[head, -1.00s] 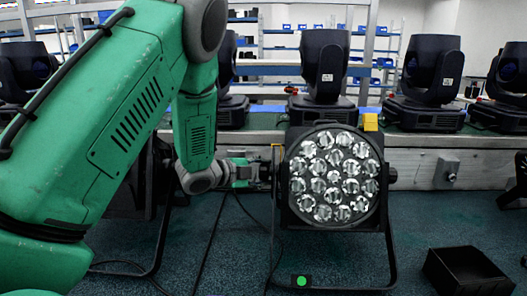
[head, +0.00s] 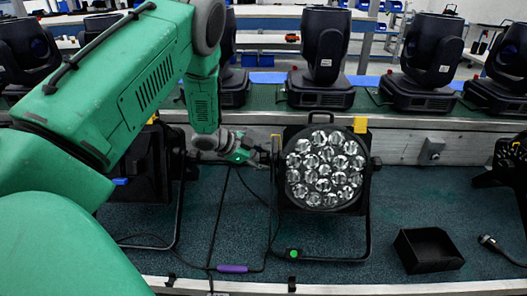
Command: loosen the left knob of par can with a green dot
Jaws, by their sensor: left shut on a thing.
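The par can (head: 325,172) with a round face of several lenses stands in its black floor bracket, right of the middle. A green dot (head: 293,253) marks the foot of that bracket. My left gripper (head: 261,158) reaches in from the left and is shut at the left side of this can, on the left knob. The knob is mostly hidden by the fingers and the bracket. The can's right knob (head: 376,163) shows free on the other side. My right gripper is not in view.
Another dark par can (head: 150,170) stands at left, partly behind my arm. A black open bin (head: 428,250) and a cable connector (head: 490,241) lie at right. Cables cross the floor, one with a purple sleeve (head: 232,268). Moving-head lights (head: 322,58) line the bench behind.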

